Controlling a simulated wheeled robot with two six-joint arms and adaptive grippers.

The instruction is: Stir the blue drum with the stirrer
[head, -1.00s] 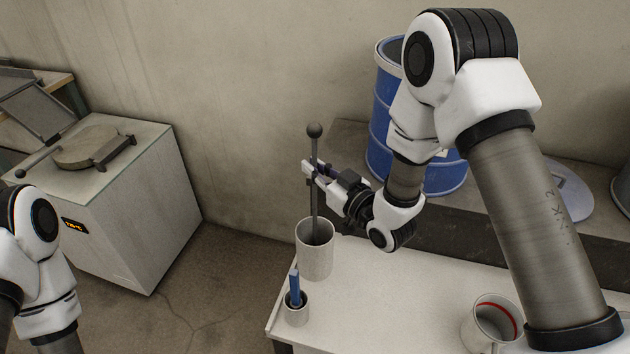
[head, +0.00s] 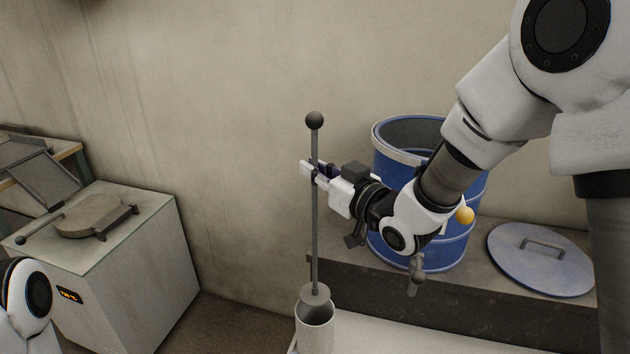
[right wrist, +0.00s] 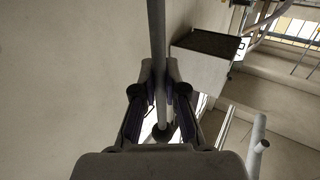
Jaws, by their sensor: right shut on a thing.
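The stirrer (head: 315,235) is a thin grey upright rod with a dark ball on top and a small disc at its lower end. My right gripper (head: 312,171) is shut on the rod in its upper half; the rod (right wrist: 157,35) also runs between the fingers (right wrist: 160,88) in the right wrist view. The disc is at the mouth of a pale cylindrical holder (head: 314,335). The blue drum (head: 458,240) stands open-topped behind and right of my right gripper, partly hidden by my right arm. My left gripper is out of view; only part of its arm shows.
A round blue-grey lid (head: 540,262) with a handle lies right of the drum on the dark ledge (head: 350,287). A white cabinet (head: 130,270) with a glowing display stands at the left. A pale table (head: 400,335) is at the bottom. The wall behind is bare.

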